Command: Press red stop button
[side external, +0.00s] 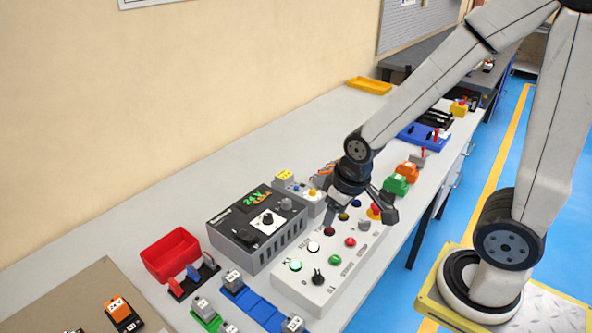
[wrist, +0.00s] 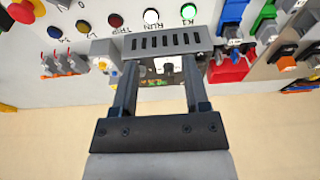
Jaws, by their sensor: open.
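A sloped light-grey control panel (side external: 348,270) stands on the bench in the side view. Its small red button (side external: 350,241) lies in the front row between a green button (side external: 335,259) and a grey selector knob (side external: 364,225). In the wrist view the panel (wrist: 135,5) crosses the top, and I cannot make out the small red button there. My gripper (side external: 361,209) is open and empty above the panel's far part, apart from the red button. In the wrist view its two fingers (wrist: 160,66) are spread, with a grey power unit (wrist: 165,42) showing between and beyond them.
A red emergency-stop mushroom (wrist: 22,10) is on the panel, near my gripper in the side view (side external: 374,210). A lamp row includes a lit green lamp (side external: 295,265). The boxy power unit (side external: 258,229) stands behind the panel. A red bin (side external: 171,255) is left.

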